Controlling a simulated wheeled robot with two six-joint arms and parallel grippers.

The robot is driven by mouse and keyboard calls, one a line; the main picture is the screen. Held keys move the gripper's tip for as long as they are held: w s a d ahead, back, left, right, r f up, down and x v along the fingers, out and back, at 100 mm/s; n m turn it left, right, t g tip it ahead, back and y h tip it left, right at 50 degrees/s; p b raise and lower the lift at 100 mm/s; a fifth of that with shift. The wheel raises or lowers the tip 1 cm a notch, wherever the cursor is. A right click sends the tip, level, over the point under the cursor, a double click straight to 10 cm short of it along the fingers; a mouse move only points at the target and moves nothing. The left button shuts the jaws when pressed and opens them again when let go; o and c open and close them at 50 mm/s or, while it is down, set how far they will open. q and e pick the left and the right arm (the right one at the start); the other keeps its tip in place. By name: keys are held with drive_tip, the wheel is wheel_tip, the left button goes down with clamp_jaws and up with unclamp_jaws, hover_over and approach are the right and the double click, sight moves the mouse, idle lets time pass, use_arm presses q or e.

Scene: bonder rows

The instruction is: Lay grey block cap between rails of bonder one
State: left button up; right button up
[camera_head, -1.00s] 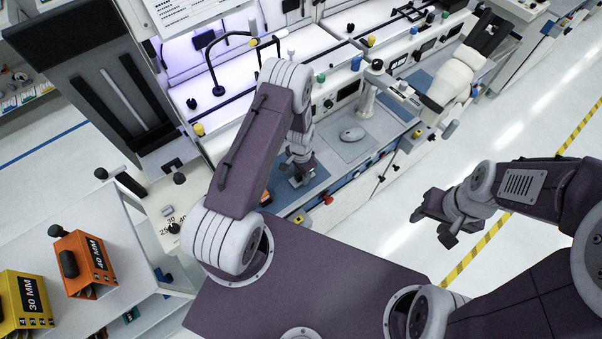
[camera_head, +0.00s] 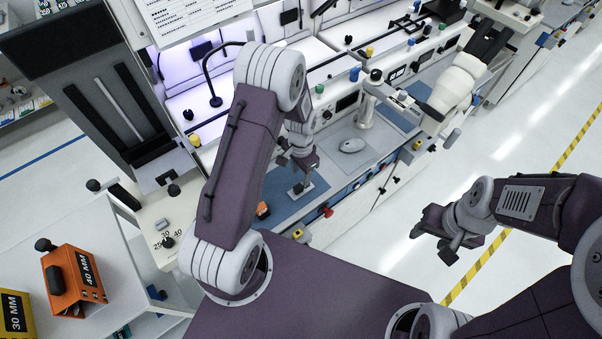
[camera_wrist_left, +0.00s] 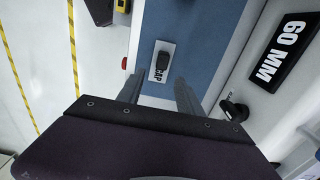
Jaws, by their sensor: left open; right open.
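The cap is a light grey plate with a black knob and the word CAP (camera_wrist_left: 157,76); it lies on the blue mat (camera_wrist_left: 203,30). In the head view the cap (camera_head: 300,191) lies just below my left gripper (camera_head: 304,163). In the left wrist view my left gripper (camera_wrist_left: 158,92) is open and empty, its fingers apart near the cap's lettered end, not closed on it. My right gripper (camera_head: 437,240) is open and empty over the floor. Two dark parallel rails (camera_head: 141,103) stand on a grey panel at the left; I cannot tell whether they belong to bonder one.
An orange 40 MM block (camera_head: 72,280) and a yellow 30 MM block (camera_head: 14,314) stand on the white table at left. A black 60 MM label (camera_wrist_left: 286,45) is beside the mat. The right-hand floor is clear.

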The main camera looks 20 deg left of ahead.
use_arm(q)
drive_tip(key=s+d+r+n+t, duration=0.1)
drive_tip(key=s+r+n, duration=0.5)
drive_tip(key=s+r, duration=0.7)
drive_tip(key=shift+d+r+n, duration=0.3)
drive_tip(key=shift+r, duration=0.15)
